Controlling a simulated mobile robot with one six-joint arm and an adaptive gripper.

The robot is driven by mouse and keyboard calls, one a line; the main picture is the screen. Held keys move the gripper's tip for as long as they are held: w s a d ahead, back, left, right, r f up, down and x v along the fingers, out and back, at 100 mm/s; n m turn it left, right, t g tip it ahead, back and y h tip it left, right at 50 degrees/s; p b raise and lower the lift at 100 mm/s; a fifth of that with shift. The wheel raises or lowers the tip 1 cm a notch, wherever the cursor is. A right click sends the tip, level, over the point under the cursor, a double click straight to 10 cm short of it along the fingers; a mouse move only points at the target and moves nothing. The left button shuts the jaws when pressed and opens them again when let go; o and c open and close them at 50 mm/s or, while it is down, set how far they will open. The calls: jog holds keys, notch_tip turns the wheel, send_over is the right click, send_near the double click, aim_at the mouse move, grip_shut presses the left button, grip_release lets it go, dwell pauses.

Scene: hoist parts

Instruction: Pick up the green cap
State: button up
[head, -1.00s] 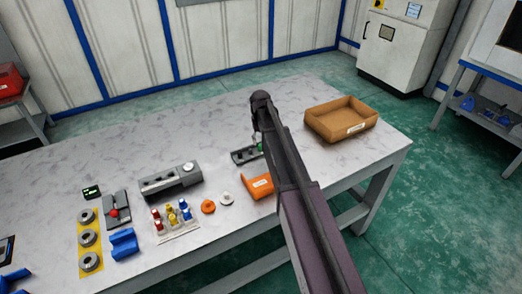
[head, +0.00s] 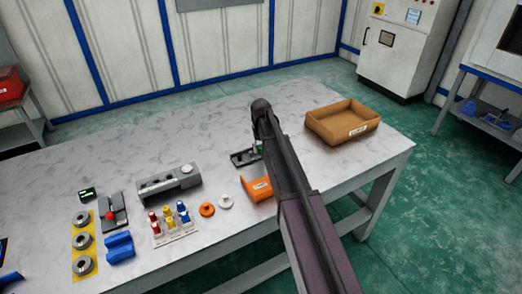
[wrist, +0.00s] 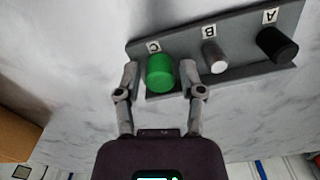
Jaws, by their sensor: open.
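The green cap (wrist: 160,73) sits at the spot marked C on a grey holder (wrist: 176,38) in the wrist view. My gripper (wrist: 159,72) is open, with one finger on each side of the green cap; I cannot tell if the fingers touch it. In the head view the holder (head: 241,158) is partly hidden behind my arm, and only a bit of the green cap (head: 258,149) shows.
A brown box (head: 342,124) stands right of my arm on the table (head: 110,168). An orange part (head: 258,189) lies just in front of the holder. The table behind the holder is clear.

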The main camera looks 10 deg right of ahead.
jog(key=c, duration=0.5)
jog(key=shift+r, duration=0.1)
notch_tip(320, 180, up, 3)
jog(key=p, duration=0.2)
jog(key=shift+f+p, duration=0.2)
jog(key=shift+p, duration=0.2)
jog(key=s+d, duration=0.1)
jog(key=s, duration=0.4)
jog(key=s+d+r+p, duration=0.1)
jog(key=s+d, duration=0.1)
jog(key=s, duration=0.3)
jog(key=s+d+r+p, duration=0.1)
jog(key=s+d, duration=0.1)
jog(key=s, duration=0.3)
jog(key=shift+s+r, duration=0.1)
